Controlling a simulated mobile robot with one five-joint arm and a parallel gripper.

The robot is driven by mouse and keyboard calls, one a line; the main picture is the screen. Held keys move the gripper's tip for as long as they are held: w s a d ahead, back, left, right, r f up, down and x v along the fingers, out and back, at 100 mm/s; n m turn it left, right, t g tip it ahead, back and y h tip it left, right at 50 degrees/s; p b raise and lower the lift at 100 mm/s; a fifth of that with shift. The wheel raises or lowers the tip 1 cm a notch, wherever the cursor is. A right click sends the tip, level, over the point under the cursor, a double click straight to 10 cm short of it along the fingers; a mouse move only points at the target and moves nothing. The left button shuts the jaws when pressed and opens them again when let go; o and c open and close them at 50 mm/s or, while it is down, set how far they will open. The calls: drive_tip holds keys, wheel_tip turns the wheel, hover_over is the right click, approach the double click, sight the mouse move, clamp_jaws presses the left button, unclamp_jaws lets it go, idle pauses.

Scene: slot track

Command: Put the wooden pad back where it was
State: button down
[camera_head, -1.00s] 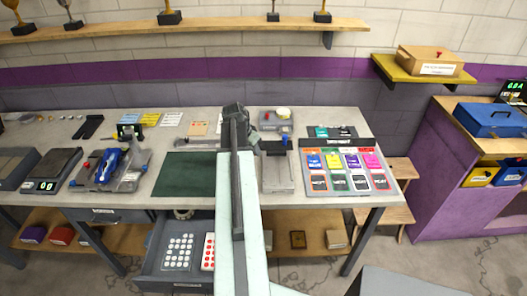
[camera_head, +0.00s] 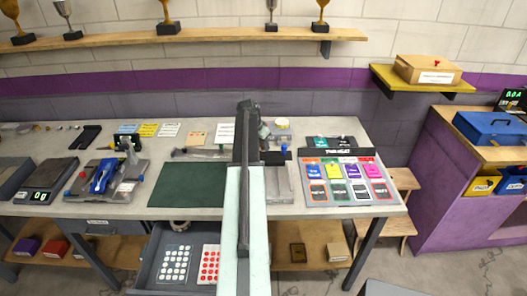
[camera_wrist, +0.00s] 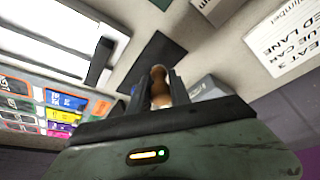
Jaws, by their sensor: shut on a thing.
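In the wrist view my gripper (camera_wrist: 160,88) is shut on a brown wooden piece with a rounded top (camera_wrist: 159,76), which looks like the wooden pad's handle. The pad's lower part is hidden or too small to make out. A dark flat square (camera_wrist: 150,60) lies on the bench beyond the fingers, and a grey block (camera_wrist: 208,88) is just to their right. In the head view my gripper's body (camera_head: 263,131) shows beside my arm over the back of the bench; its fingertips and the pad are hidden there.
A dark green mat (camera_head: 188,184) lies left of my arm. A card board (camera_head: 345,172) is to the right, and a blue car (camera_head: 103,176) on a grey fixture to the left. An open drawer (camera_head: 150,262) with dotted sheets juts out below. A shelf (camera_head: 190,38) spans the wall.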

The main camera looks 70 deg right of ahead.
sight(263, 148)
drive_tip(key=b+x, duration=0.4)
drive_tip(key=shift+w+a+f, duration=0.1)
drive_tip(key=shift+w+f, duration=0.1)
drive_tip(key=shift+r, duration=0.25)
drive_tip(key=shift+f, duration=0.25)
drive_tip(key=c, duration=1.2)
unclamp_jaws()
drive_tip(key=shift+r, duration=0.1)
drive_tip(key=p+v, duration=1.1)
drive_tip(key=v, duration=0.1)
drive_tip(key=shift+r, duration=0.15)
